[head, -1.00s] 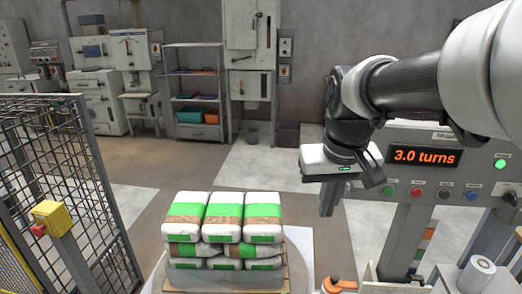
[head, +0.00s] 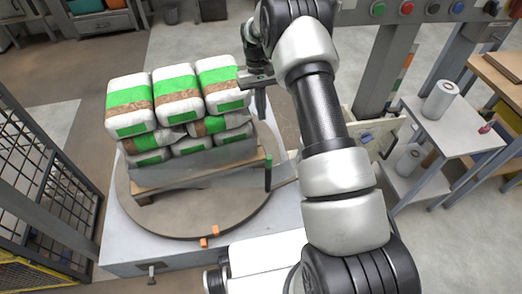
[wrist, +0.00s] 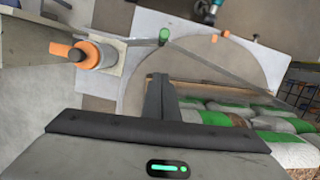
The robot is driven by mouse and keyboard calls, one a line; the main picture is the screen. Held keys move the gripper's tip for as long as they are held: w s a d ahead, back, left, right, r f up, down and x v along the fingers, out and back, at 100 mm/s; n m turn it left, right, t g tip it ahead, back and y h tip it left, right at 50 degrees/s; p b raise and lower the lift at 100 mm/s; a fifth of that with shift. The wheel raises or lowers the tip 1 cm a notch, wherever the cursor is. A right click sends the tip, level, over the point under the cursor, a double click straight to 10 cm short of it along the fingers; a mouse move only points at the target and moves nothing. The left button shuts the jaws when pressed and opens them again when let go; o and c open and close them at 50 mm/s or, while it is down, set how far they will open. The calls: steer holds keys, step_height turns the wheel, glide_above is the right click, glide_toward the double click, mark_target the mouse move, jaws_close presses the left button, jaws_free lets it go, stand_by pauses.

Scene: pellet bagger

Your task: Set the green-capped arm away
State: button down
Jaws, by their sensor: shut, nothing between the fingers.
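The green-capped arm shows its dark upright handle with a green cap (head: 268,172) at the right rim of the turntable (head: 180,230). In the wrist view its green cap (wrist: 164,36) is at top centre, and a thin grey bar runs from it down to the right across the turntable. My gripper (head: 261,104) is shut and empty, pointing down near the right side of the stacked bags. In the wrist view the closed fingers (wrist: 160,97) are apart from the green cap. My arm hides part of the area right of the handle.
White and green bags (head: 178,92) are stacked on a wooden pallet (head: 155,190) on the turntable. A mesh fence (head: 45,190) stands left. A shelf with white rolls (head: 440,99) stands right. An orange-topped fixture (wrist: 75,52) lies upper left in the wrist view.

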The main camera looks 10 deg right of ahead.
step_height(320, 180, down, 3)
steer(key=shift+w+f, duration=0.1)
steer(key=s+f+b, duration=0.2)
steer(key=s+f, duration=0.4)
steer(key=f, duration=0.3)
steer(key=shift+s+d+f+b, duration=0.2)
steer(key=shift+d+f+b, duration=0.05)
steer(key=shift+f+b, duration=0.1)
stand_by(0.5)
